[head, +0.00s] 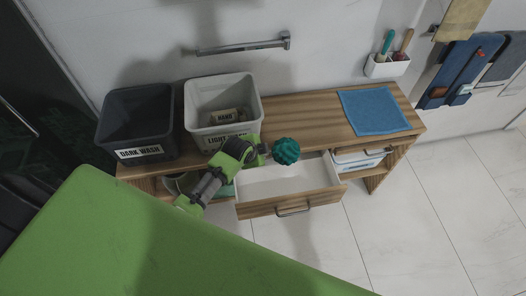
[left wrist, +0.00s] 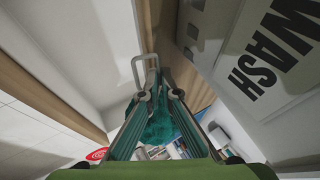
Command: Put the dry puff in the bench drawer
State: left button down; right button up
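The dry puff (head: 286,151) is a round teal ball in the head view, at the tip of my left gripper (head: 263,151). In the left wrist view the teal puff (left wrist: 157,122) shows between the fingers, which close in on it. The puff is above the open bench drawer (head: 318,183), near its back edge, and clear of the drawer floor. The drawer is pulled out, with a white inside, a wooden front and a metal handle. Its visible inside looks empty. My right gripper is in neither view.
A light wash bin (head: 191,107) and a dark wash bin (head: 135,98) stand on the wooden bench (head: 308,112), left of the drawer. A blue cloth (head: 374,110) lies on the bench's right end. An open shelf with a white box (head: 357,163) is right of the drawer.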

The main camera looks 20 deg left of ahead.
pick_arm(q)
jog(key=shift+f, duration=0.1)
jog(key=c, duration=2.2)
grip_release()
jog(key=v, duration=1.2)
jog(key=shift+d, duration=0.1)
